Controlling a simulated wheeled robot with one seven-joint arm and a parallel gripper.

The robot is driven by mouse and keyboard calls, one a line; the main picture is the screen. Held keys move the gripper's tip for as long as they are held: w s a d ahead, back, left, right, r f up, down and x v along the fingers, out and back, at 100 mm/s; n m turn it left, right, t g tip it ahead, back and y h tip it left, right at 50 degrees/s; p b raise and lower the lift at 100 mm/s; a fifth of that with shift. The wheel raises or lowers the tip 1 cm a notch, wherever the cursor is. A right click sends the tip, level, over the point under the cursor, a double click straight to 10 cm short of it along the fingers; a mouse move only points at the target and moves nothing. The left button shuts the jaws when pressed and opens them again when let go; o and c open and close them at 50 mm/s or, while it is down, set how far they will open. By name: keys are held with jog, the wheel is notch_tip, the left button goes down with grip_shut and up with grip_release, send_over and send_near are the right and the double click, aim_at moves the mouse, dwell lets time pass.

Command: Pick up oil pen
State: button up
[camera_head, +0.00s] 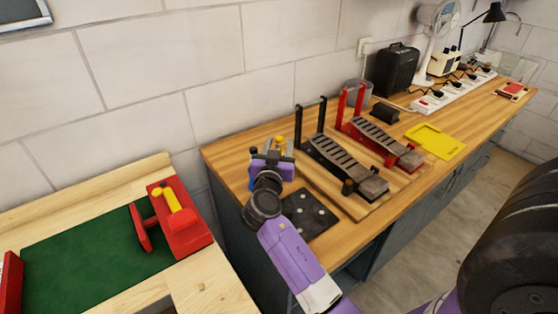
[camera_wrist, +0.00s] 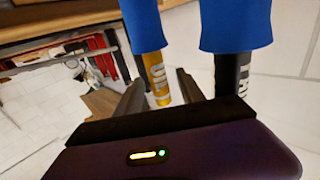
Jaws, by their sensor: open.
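The oil pen (camera_wrist: 157,78) has a yellow barrel with partly visible black lettering and a blue part above it in the wrist view. My gripper (camera_wrist: 161,86) is open, with one dark finger on each side of the yellow barrel. I cannot tell whether either finger touches it. A black pen (camera_wrist: 233,75) with white lettering and a similar blue part stands to the right, outside the fingers. In the head view, my gripper (camera_head: 271,165) is at the bench's near left end, where a yellow top of the oil pen (camera_head: 279,141) shows. The gripper hides most of the pen there.
On the wooden bench (camera_head: 222,158), a black drum pedal (camera_head: 343,165) and a red one (camera_head: 380,142) stand right of my gripper. A dark square plate (camera_head: 309,212) lies close by. A yellow tray (camera_head: 434,141) is farther right. A red vise (camera_head: 178,218) is at left.

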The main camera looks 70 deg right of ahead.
jog(key=shift+c, duration=0.3)
jog(key=c, duration=0.9)
jog(key=shift+r, duration=0.15)
